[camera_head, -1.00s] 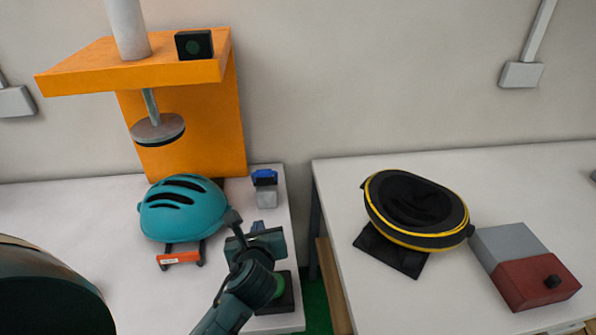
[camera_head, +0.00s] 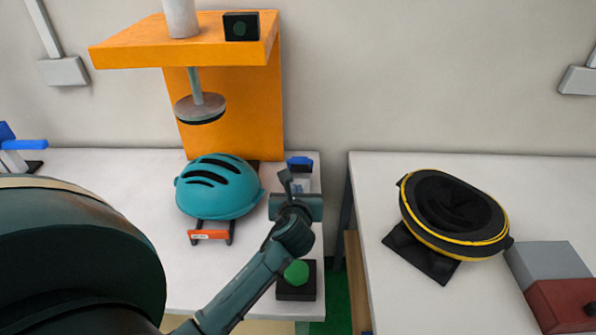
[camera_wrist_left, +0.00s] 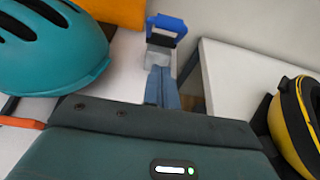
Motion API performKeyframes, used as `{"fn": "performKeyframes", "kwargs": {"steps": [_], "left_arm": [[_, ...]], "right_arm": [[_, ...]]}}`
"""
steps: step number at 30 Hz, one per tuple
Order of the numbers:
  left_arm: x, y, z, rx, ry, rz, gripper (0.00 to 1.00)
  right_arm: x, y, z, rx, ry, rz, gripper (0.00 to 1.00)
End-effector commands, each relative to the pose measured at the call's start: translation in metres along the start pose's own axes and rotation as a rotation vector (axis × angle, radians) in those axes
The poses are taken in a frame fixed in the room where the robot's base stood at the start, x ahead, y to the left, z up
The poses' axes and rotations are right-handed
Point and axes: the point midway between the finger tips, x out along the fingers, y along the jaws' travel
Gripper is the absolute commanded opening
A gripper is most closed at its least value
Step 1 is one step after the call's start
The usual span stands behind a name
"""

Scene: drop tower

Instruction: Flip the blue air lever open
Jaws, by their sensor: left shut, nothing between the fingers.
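The blue lever (camera_head: 299,161) sits on a small grey block at the back right of the left table, right of the orange tower. In the left wrist view the blue lever (camera_wrist_left: 170,25) stands up from the grey block (camera_wrist_left: 159,56) as a loop-shaped handle. My left gripper (camera_head: 299,186) is just in front of the block, which it partly hides in the head view. Its bluish fingers (camera_wrist_left: 162,84) are shut and empty, pointing at the block. Contact with it cannot be told. My right gripper is not in view.
A teal helmet (camera_head: 217,186) sits left of my gripper below the tower's round striker (camera_head: 200,108). A green button (camera_head: 296,272) is nearer the front edge. A gap separates the right table (camera_head: 367,230), bearing a black-yellow helmet (camera_head: 450,210). Another blue-handled device (camera_head: 22,145) is far left.

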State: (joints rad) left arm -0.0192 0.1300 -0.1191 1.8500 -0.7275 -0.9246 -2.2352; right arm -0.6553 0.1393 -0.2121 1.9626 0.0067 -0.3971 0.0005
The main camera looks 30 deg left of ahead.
Motion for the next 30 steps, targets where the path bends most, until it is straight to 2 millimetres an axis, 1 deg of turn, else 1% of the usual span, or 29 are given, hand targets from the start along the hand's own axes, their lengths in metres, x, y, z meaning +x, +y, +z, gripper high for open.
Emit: {"fn": "performKeyframes", "kwargs": {"steps": [1, 5, 6, 9, 12, 19, 30], "left_arm": [[0.012, 0.0, 0.0, 0.0, 0.001, 0.002, 0.0], [0.038, 0.0, 0.0, -0.002, 0.001, 0.001, 0.0], [0.044, -0.001, 0.006, -0.004, -0.001, 0.0, 0.0], [0.053, -0.001, 0.018, -0.003, -0.001, 0.0, 0.0], [0.061, -0.001, 0.024, -0.003, 0.0, 0.0, 0.0], [0.067, -0.001, 0.028, -0.001, 0.0, -0.001, 0.0], [0.068, -0.002, 0.03, -0.001, 0.004, -0.001, 0.0]], "right_arm": [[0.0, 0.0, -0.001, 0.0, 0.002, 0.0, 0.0], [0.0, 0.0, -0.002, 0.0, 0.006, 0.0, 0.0], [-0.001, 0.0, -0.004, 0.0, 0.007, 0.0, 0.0], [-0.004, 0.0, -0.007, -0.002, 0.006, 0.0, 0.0], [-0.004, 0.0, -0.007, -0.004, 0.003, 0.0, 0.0], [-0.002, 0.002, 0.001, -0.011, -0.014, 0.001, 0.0], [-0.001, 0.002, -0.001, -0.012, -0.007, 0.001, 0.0]]}}
